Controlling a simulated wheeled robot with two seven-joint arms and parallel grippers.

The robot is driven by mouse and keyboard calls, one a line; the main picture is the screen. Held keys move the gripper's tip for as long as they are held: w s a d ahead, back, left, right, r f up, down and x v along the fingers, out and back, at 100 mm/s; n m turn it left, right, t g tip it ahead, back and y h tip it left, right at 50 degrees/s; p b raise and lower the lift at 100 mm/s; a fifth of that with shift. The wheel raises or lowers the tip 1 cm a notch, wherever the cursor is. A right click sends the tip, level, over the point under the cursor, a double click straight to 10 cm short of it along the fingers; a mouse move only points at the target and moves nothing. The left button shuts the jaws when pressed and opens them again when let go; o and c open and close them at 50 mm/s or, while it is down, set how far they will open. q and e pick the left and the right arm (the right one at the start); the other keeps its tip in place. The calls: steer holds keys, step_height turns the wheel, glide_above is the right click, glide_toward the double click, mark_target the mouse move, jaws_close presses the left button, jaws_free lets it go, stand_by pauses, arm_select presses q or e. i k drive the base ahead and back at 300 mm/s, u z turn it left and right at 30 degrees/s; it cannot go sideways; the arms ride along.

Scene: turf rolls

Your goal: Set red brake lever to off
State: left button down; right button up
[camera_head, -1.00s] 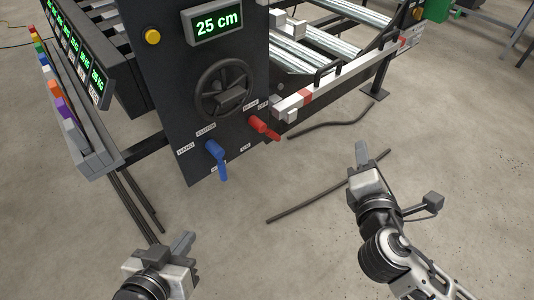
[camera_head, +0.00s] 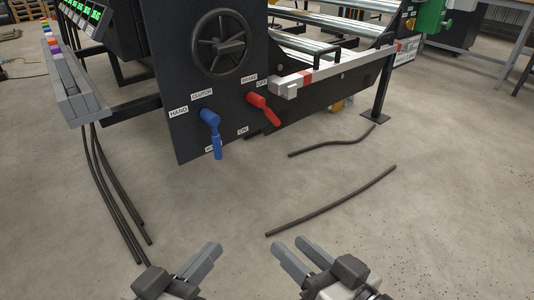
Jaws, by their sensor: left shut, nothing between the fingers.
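The red brake lever (camera_head: 265,109) is on the lower right of the dark machine panel (camera_head: 192,143), below the BRAKE label (camera_head: 249,77) and a partly hidden OFF label. Its handle slants down to the right. A blue clutch lever (camera_head: 213,130) hangs down to its left, with its own labels. My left gripper (camera_head: 213,248) is shut and empty at the bottom of the head view. My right gripper (camera_head: 288,243) is at the bottom centre, its two fingers apart with nothing between them. Both are over the floor, well apart from the levers.
A black handwheel (camera_head: 222,44) sits above the levers. A pale bar with a red band (camera_head: 305,77) juts out right of the red lever. Dark rods lie on the floor at right (camera_head: 335,202) and left (camera_head: 112,205). The floor before the panel is otherwise clear.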

mark_target(259, 101)
steer(key=u, duration=0.15)
steer(key=k, duration=0.65)
steer(key=z, duration=1.3)
steer(key=i, duration=0.8)
steer(key=u, duration=0.55)
steer(key=i, duration=0.6)
steer(key=u, duration=0.7)
